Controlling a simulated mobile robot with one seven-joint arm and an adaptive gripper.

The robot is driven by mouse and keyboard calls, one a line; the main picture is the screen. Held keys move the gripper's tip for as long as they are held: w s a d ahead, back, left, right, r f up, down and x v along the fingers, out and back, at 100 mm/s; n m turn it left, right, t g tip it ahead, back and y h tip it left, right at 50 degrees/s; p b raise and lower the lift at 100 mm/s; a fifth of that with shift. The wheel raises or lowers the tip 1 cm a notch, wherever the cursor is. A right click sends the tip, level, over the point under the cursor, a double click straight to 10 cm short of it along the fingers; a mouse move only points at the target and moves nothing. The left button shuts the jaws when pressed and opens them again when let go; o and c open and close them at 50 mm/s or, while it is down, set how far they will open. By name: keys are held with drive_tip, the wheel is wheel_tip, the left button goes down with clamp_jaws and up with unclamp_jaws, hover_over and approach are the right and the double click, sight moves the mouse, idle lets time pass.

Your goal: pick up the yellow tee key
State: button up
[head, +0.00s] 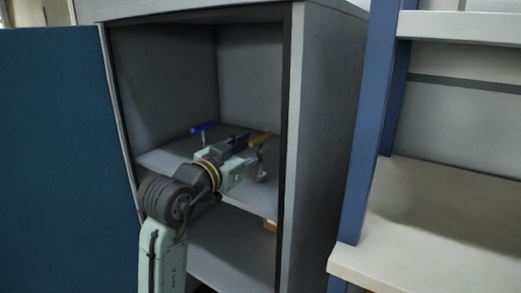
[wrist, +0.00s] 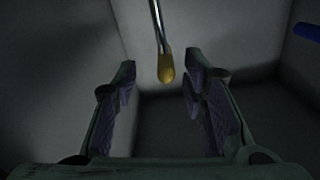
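The yellow tee key (head: 261,140) stands upright on the cabinet's middle shelf, its yellow crossbar on top. In the wrist view its yellow bar (wrist: 166,70) is seen nearly end-on, with the metal shaft (wrist: 158,25) running to the top edge. My gripper (head: 243,144) reaches into the cabinet just left of the key. In the wrist view its two fingers are spread wide, and the bar appears between the fingertips in the picture. I cannot tell how deep it lies between them; no contact is visible.
A blue-handled tee key (head: 203,127) stands on the shelf (head: 165,158) to the left; its handle shows at the wrist view's right edge (wrist: 308,31). The cabinet's right side wall (head: 325,130) is close to the yellow key. The blue door (head: 60,150) is open.

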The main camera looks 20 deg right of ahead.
sight(261, 140)
drive_tip(key=p+x, duration=0.1)
drive_tip(key=x, duration=0.4)
drive_tip(key=shift+w, duration=0.3)
clamp_jaws()
drive_tip(key=shift+r, duration=0.1)
